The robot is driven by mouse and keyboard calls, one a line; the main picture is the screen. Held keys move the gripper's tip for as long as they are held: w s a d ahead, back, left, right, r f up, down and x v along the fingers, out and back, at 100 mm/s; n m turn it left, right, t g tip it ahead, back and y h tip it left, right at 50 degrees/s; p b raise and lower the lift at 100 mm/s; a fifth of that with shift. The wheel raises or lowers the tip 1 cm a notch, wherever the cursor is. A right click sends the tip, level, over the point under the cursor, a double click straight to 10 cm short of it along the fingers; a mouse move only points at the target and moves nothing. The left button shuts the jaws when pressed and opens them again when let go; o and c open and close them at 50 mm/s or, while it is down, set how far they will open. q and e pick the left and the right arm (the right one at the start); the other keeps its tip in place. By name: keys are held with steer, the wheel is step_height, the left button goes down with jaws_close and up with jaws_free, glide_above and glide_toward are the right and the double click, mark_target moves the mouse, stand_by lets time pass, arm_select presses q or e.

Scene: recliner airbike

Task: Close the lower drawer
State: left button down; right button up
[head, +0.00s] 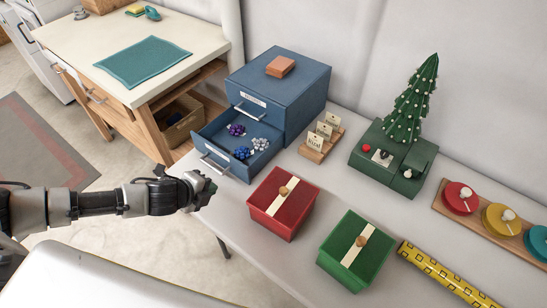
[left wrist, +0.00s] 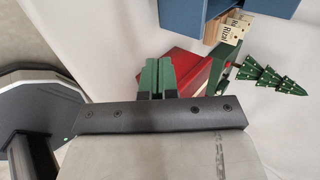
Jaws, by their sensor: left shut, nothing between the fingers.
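The blue two-drawer cabinet (head: 300,100) stands at the back left of the white table. Its lower drawer (head: 208,150) is pulled out, with a metal handle on its front and purple, white and blue bow-like pieces inside. The upper drawer is shut. My left gripper (head: 208,188) is shut and empty, just in front of and below the drawer's front, apparently apart from it. In the left wrist view the shut green-and-black fingers (left wrist: 158,78) point toward the table, with blue parts of the cabinet (left wrist: 182,18) at the top. My right gripper is not in view.
A red box (head: 283,205) and a green box (head: 355,252) stand on the table right of my gripper. A card holder (head: 321,140), a green tree stand (head: 395,155) and a yellow patterned roll (head: 440,272) are farther right. A wooden desk (head: 150,60) stands behind left.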

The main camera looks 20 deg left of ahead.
mark_target(242, 175)
arm_select(q)
steer(key=x, duration=0.8)
steer(key=shift+d+f, duration=0.1)
steer(key=shift+f, duration=0.25)
steer(key=shift+w+d+p, duration=0.15)
steer(key=shift+w+p, duration=0.15)
steer(key=shift+w, duration=0.3)
steer(key=shift+w+d+p, duration=0.2)
steer(key=shift+w+p, duration=0.05)
steer(key=shift+w, duration=0.3)
steer(key=shift+w+d+f, duration=0.1)
steer(key=shift+w+d, duration=0.25)
steer(key=shift+w, duration=0.4)
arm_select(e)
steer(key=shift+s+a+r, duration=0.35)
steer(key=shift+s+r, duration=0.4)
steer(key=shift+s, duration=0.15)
